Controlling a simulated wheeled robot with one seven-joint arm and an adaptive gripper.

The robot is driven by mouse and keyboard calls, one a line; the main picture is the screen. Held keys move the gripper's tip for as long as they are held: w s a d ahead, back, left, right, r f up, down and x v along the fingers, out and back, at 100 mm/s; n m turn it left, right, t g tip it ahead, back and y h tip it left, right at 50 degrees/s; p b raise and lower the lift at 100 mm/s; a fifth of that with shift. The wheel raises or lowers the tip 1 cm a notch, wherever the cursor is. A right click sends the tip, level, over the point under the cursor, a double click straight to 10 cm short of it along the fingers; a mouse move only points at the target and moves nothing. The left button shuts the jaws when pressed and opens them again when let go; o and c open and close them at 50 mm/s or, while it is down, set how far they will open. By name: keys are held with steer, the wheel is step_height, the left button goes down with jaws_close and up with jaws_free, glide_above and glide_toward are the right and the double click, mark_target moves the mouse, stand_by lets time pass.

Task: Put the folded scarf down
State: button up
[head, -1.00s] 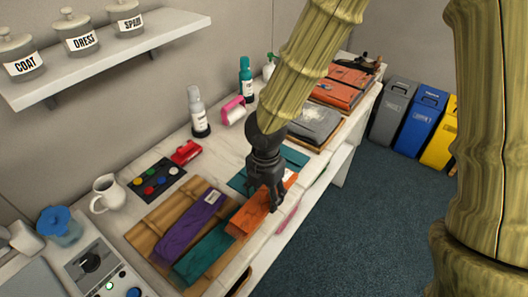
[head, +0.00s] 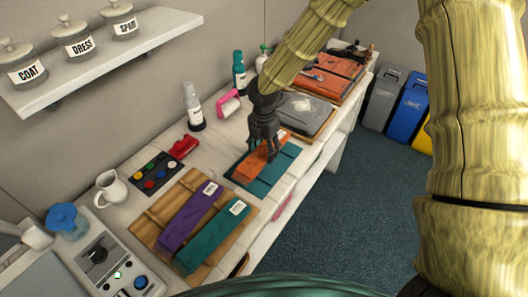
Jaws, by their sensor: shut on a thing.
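The orange folded scarf (head: 248,171) with a white label is in my gripper (head: 268,152) in the head view. My gripper is shut on it, pointing down. The scarf is over the teal mat (head: 281,168) on the white counter; I cannot tell whether it touches the mat. A purple folded scarf (head: 186,221) and a teal folded scarf (head: 209,240), both labelled, lie side by side on a wooden board (head: 151,222) nearer the front left.
Behind the mat are a tray with grey cloth (head: 303,108) and orange folded cloths (head: 331,80). Bottles (head: 193,108), a pink-handled roller (head: 228,103), a red item (head: 183,147) and a button palette (head: 157,172) line the wall side. A white jug (head: 111,188) stands left.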

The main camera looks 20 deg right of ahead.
mark_target(264, 150)
steer(key=shift+w+d, duration=0.15)
steer(key=shift+w, duration=0.15)
steer(key=shift+f+p, duration=0.85)
steer(key=shift+f, duration=0.85)
steer(key=shift+f, duration=0.1)
steer(key=o, duration=1)
step_height(264, 150, up, 12)
steer(key=shift+r+b, duration=0.1)
steer(key=shift+b, duration=1.15)
